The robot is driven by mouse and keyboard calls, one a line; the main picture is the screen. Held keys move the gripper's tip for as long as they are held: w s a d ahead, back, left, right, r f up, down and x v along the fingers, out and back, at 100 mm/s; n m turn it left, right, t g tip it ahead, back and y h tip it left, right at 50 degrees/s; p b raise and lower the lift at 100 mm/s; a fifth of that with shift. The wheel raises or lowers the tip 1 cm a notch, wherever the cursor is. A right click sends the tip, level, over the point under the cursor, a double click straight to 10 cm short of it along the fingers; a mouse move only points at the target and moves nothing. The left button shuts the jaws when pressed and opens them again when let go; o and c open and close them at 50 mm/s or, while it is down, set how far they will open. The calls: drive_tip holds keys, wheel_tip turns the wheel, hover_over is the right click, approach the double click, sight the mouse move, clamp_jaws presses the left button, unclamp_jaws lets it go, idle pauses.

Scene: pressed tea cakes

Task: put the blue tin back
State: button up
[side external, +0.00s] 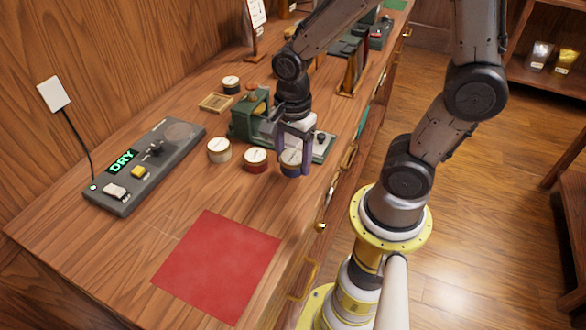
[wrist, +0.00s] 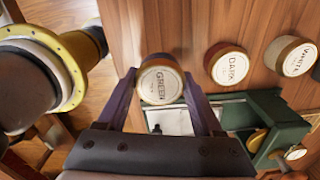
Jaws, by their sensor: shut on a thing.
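The blue tin (side external: 290,158) has a pale lid and stands at the right end of a short row of tins. In the wrist view its round lid label (wrist: 160,85) reads GREEN. My gripper (side external: 294,168) points down with its fingers shut on the tin's sides; the fingers (wrist: 160,78) flank it in the wrist view. The fingers hide part of the tin in the side view. I cannot tell whether its base touches the counter.
A red tin labelled DARK (side external: 255,160) and a white tin (side external: 219,150) stand to the left. The green press (side external: 250,117) is close behind. A grey panel reading DRY (side external: 145,165) lies left. A red mat (side external: 218,265) lies empty in front.

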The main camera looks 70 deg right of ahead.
sight(293, 169)
drive_tip(key=shift+f, duration=1.7)
drive_tip(key=shift+f, duration=0.15)
drive_tip(key=o, duration=1.5)
